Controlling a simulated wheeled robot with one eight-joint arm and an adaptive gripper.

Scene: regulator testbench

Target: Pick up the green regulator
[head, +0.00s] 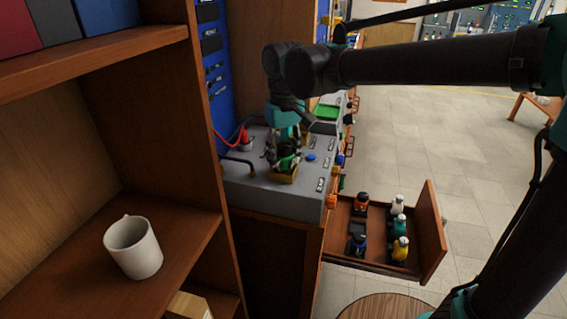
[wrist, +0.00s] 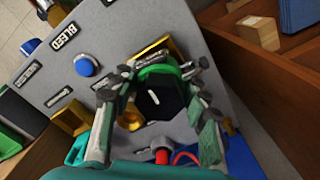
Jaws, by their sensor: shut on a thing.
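The green regulator (wrist: 161,93) has a black knob with a white mark and a green band, seen from above in the wrist view. My gripper (wrist: 158,100) has one finger on each side of it and is shut on it. In the head view the green regulator (head: 287,161) shows small between the fingers of my gripper (head: 284,153), at a yellow holder (head: 285,178) on the grey testbench (head: 250,190). The fingers hide part of its body. I cannot tell whether it rests in the holder or is clear of it.
A blue button (wrist: 85,65) lies beside the BLEED label (wrist: 63,37). A red fitting with a hose (head: 245,139) stands left of my gripper. An open drawer (head: 432,230) holds several other regulators. A wooden shelf (head: 185,230) with a white mug (head: 133,248) stands close at left.

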